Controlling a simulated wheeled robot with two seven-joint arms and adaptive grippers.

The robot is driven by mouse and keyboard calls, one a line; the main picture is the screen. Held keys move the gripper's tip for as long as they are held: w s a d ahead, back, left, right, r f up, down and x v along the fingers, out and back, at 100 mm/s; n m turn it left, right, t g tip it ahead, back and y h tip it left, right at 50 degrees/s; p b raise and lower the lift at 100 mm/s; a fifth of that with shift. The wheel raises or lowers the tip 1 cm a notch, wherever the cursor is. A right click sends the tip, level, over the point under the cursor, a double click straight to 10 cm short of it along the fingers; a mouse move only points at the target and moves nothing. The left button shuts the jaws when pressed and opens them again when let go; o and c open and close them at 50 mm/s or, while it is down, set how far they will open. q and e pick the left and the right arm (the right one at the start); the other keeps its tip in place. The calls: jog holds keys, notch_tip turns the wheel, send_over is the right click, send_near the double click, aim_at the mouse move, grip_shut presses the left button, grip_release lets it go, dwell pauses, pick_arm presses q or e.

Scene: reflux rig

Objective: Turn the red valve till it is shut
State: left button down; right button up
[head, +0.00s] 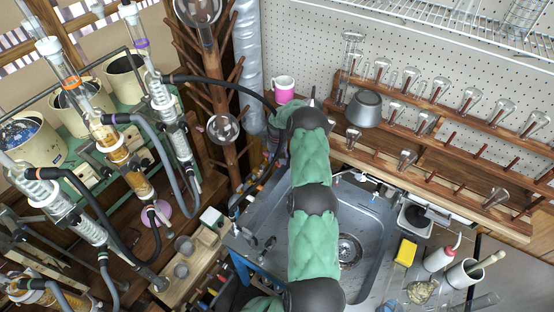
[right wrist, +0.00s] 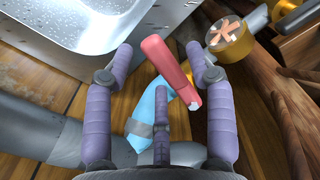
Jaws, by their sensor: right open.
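In the right wrist view, the red valve handle (right wrist: 170,68) is a long lever lying slantwise, from upper left to lower right. My right gripper (right wrist: 159,50) has purple padded fingers and is open. The lever shows between its fingers, with its lower end close to the right-hand finger; I cannot tell whether they touch. In the head view my green-sleeved right arm reaches up past the sink, and its gripper (head: 272,142) is mostly hidden beyond the dark wrist. The red valve cannot be made out there. My left gripper is not in view.
A brass fitting (right wrist: 230,42) and a light-blue piece (right wrist: 153,112) lie near the lever. A pink-and-white mug (head: 283,89) stands beyond the wrist. Glass condensers and black hoses (head: 225,84) crowd the left.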

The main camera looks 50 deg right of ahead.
grip_shut()
jog(key=d+n+b, duration=0.2)
jog(key=n+b, duration=0.1)
jog(key=shift+w+n, duration=0.15)
jog(key=shift+n, duration=0.15)
dwell(0.4)
grip_release()
jog(key=shift+d, duration=0.15)
jog(key=shift+r, duration=0.15)
